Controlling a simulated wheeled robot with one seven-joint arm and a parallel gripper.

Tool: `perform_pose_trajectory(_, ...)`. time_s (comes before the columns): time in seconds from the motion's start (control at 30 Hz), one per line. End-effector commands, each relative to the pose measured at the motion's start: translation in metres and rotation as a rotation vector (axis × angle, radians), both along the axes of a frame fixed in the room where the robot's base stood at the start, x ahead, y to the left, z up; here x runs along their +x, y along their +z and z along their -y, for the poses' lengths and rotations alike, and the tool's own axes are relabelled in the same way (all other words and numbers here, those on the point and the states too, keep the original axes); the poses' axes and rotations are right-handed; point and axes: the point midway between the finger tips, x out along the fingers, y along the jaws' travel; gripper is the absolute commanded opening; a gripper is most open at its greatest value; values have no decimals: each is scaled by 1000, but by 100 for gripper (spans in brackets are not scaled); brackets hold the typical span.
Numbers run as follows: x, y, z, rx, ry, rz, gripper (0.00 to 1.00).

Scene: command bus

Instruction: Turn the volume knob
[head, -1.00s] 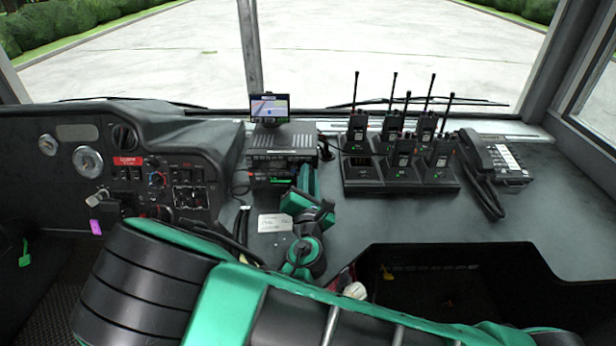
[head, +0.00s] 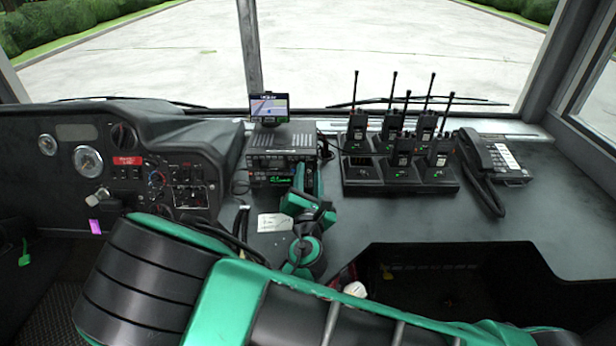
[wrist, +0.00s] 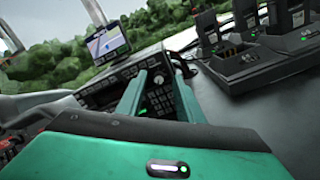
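The radio unit (head: 268,160) stands on the dash below a small screen, its front facing me. In the wrist view a pale round knob (wrist: 158,80) shows on the radio's front, above a keypad, in the gap between my fingers. I cannot tell for sure that it is the volume knob. My gripper (wrist: 154,70) is open, with its two teal fingers apart and reaching toward the radio's front on either side of the knob. In the head view my gripper (head: 309,172) is at the radio's right end. Whether the fingertips touch the radio is hidden.
A rack of handheld radios (head: 400,178) with upright antennas stands to the right, near a desk phone (head: 497,160). The screen (head: 269,107) is above the radio. A white tag (head: 274,222) lies in front. A gauge panel (head: 125,160) is at left.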

Motion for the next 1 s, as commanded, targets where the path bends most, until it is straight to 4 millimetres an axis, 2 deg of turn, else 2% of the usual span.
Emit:
perform_pose_trajectory(0.23, -10, 0, -1, -2, 2, 1, 33)
perform_pose_trajectory(0.7, -89, -4, -3, -1, 3, -1, 33)
perform_pose_trajectory(0.83, -101, -4, -3, -1, 1, -2, 33)
perform_pose_trajectory(1.0, -107, -5, -3, 0, 1, -1, 33)
